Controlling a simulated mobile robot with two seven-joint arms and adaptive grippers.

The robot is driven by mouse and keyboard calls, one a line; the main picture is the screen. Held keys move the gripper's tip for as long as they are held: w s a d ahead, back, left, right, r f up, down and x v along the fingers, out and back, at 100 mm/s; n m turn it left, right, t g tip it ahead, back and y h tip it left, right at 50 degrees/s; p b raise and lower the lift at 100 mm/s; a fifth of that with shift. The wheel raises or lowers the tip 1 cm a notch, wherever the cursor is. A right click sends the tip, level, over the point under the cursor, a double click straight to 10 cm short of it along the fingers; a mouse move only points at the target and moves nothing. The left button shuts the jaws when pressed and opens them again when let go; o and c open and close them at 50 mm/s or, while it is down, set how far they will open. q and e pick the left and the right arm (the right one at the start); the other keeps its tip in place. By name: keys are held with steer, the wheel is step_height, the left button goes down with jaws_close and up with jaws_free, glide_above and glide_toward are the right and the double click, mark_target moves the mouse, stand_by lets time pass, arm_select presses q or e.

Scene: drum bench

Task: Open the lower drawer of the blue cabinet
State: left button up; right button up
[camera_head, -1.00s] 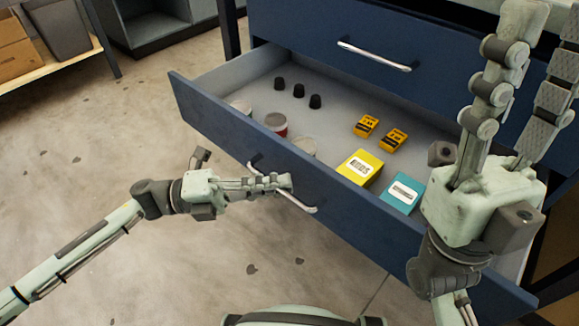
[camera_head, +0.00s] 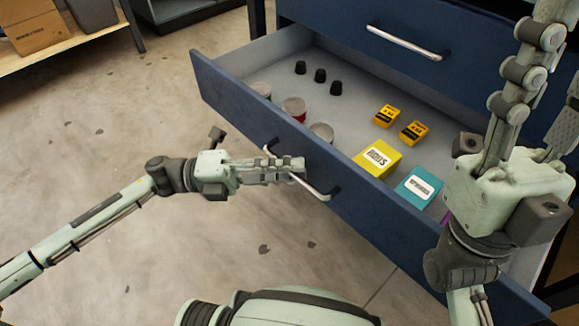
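The blue cabinet (camera_head: 465,85) stands at the upper right. Its lower drawer (camera_head: 240,112) is pulled well out, with its grey interior showing. The drawer's silver handle (camera_head: 318,190) is on the outer front face. My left gripper (camera_head: 298,167) reaches in from the left, with its fingers close together across the handle's middle; they look shut on it, though the contact is partly hidden. My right gripper (camera_head: 560,40) is over the drawer's right end, with its fingers apart and empty, pointing up and away.
The drawer holds black knobs (camera_head: 319,75), red-and-white cans (camera_head: 294,108), small yellow boxes (camera_head: 387,115), a larger yellow box (camera_head: 377,160) and a teal box (camera_head: 418,186). The upper drawer handle (camera_head: 404,42) sits above. A shelf with a cardboard box (camera_head: 35,27) stands at left; the floor between is clear.

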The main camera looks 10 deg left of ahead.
arm_select(q)
steer(key=v, duration=1.1)
steer(key=shift+a, duration=0.4)
